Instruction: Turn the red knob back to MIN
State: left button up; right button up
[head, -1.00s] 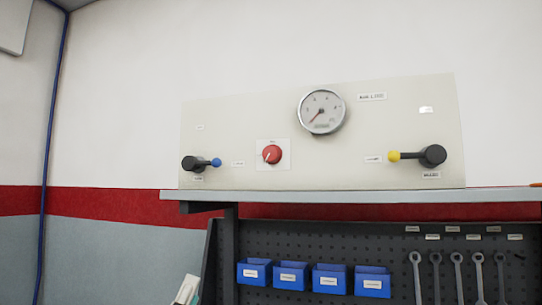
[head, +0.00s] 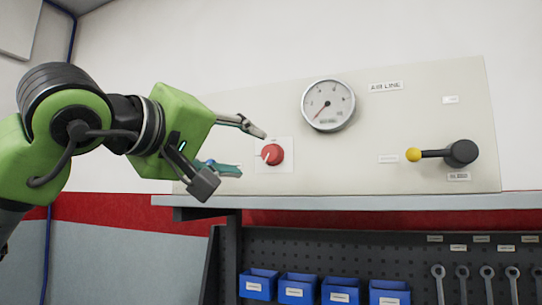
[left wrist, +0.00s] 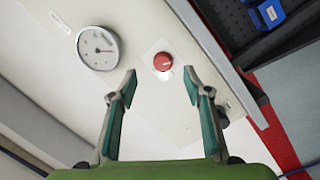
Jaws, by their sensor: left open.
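The red knob (head: 272,154) sits on a white plate on the cream panel, with a pale pointer line on its left side in the head view. It also shows in the left wrist view (left wrist: 163,62), ahead of the fingertips. My left gripper (head: 253,151) comes in from the left with its fingers open and empty. Its fingertips are close to the knob's left side in the head view, and a gap to the knob shows in the left wrist view. The scale marks around the knob are too small to read. My right gripper is not in view.
A round gauge (head: 328,105) is above and right of the knob. A black lever with a yellow tip (head: 437,154) is at the right. A blue-tipped lever is mostly hidden behind my left gripper. A shelf edge (head: 350,199) runs below, over blue bins (head: 298,289).

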aim_at(269, 154)
pick_arm(q)
jog(key=shift+t+y, duration=0.4)
jog(key=shift+y, duration=0.1)
jog(key=p+x, duration=0.2)
jog(key=x, duration=0.2)
jog(key=a+r+p+x, duration=0.1)
jog(key=p+x, duration=0.1)
jog(key=x, duration=0.2)
jog(key=p+x, duration=0.2)
jog(key=x, duration=0.2)
jog(key=shift+w+a+r, duration=0.25)
jog(key=shift+w, duration=0.05)
jog(key=shift+w+d, duration=0.2)
jog(key=shift+w, duration=0.25)
jog(key=shift+f, duration=0.1)
jog(key=c, duration=1.1)
